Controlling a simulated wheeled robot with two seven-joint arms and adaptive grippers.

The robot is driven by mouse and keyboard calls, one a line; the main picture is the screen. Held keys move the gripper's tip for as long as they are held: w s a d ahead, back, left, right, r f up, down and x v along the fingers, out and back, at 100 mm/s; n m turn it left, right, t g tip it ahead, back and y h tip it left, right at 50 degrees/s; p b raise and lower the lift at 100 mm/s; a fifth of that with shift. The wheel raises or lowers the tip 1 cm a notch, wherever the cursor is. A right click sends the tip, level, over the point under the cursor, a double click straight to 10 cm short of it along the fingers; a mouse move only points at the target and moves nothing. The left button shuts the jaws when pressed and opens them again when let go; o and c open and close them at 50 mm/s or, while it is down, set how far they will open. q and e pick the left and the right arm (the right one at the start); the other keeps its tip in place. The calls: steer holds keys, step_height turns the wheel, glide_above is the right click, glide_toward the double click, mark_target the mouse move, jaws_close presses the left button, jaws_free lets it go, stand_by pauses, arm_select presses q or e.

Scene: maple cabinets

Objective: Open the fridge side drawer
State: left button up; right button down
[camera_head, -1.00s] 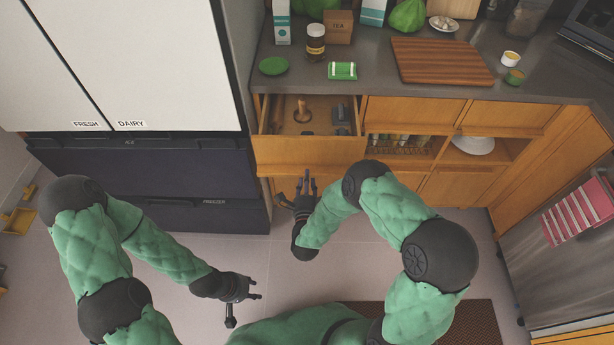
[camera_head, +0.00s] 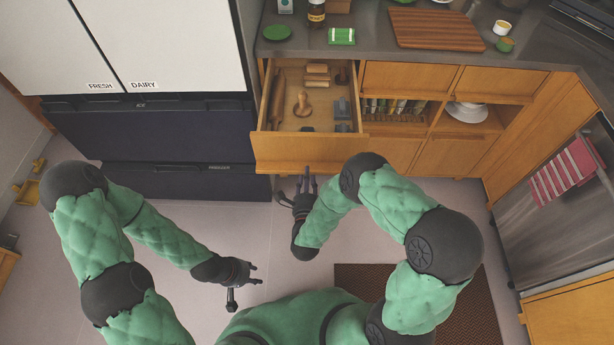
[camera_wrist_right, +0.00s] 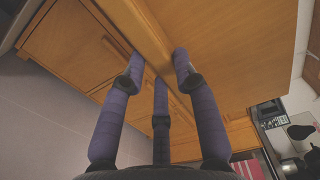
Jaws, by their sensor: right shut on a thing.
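The wooden drawer (camera_head: 308,150) beside the fridge (camera_head: 155,135) is pulled out under the counter. Its inside shows several wooden utensils and a few dark items. My right gripper (camera_head: 306,178) is at the drawer's front from below. In the right wrist view, the right gripper's purple fingers (camera_wrist_right: 158,65) close around the edge of the drawer front (camera_wrist_right: 150,38). My left gripper (camera_head: 252,275) hangs over the floor at lower left, away from the drawer; its fingers look apart and empty.
The grey counter (camera_head: 385,55) holds a green plate (camera_head: 277,32), a green-and-white packet (camera_head: 341,36) and a cutting board (camera_head: 435,28). Open shelves (camera_head: 468,118) with dishes are right of the drawer.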

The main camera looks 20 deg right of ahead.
steer(key=c, duration=0.9)
jaws_free()
steer(key=shift+c, duration=0.2)
steer(key=v, duration=0.7)
steer(key=shift+s, duration=0.3)
steer(key=shift+a, duration=0.1)
